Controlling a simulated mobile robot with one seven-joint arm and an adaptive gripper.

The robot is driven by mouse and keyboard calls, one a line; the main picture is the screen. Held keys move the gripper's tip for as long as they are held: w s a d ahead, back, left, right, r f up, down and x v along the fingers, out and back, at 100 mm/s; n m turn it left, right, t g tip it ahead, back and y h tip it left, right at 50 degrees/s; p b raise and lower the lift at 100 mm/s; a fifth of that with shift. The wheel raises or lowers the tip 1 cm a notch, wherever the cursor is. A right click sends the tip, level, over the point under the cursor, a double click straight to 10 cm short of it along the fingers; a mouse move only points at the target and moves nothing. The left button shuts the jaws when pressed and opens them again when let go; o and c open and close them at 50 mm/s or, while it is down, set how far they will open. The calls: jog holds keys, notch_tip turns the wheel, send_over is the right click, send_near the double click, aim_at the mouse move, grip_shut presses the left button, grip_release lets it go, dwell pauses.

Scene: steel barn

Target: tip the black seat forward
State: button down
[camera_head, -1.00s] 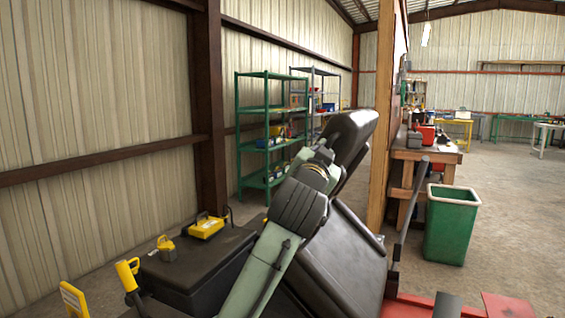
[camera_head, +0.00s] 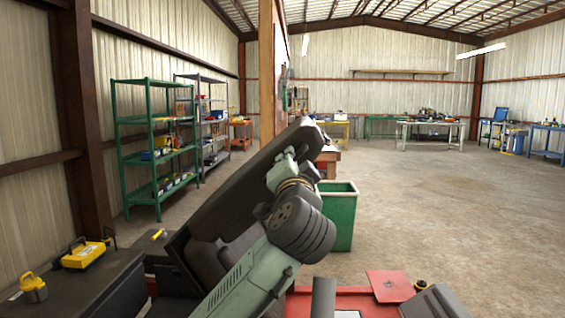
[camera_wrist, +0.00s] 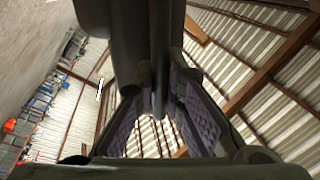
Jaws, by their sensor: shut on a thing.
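The black seat (camera_head: 236,190) slants across the lower middle of the head view, its upper end toward the upper right. My pale green arm crosses in front of it and hides part of its lower side. My gripper (camera_head: 287,160) is at the seat's upper part, against its near side. In the wrist view, the two finger pads of my gripper (camera_wrist: 158,105) stand either side of a dark edge of the seat (camera_wrist: 150,45), and the gripper is shut on it. The exact contact is partly hidden.
Red bodywork (camera_head: 350,300) lies below the seat. A black box (camera_head: 95,280) at left carries a yellow case (camera_head: 84,254) and a small yellow can (camera_head: 33,288). A green bin (camera_head: 340,215) stands behind, green shelving (camera_head: 150,150) at left. The floor at right is clear.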

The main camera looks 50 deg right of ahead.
jog(key=c, duration=1.7)
grip_release()
jog(key=shift+o, duration=0.2)
jog(key=v, duration=1.2)
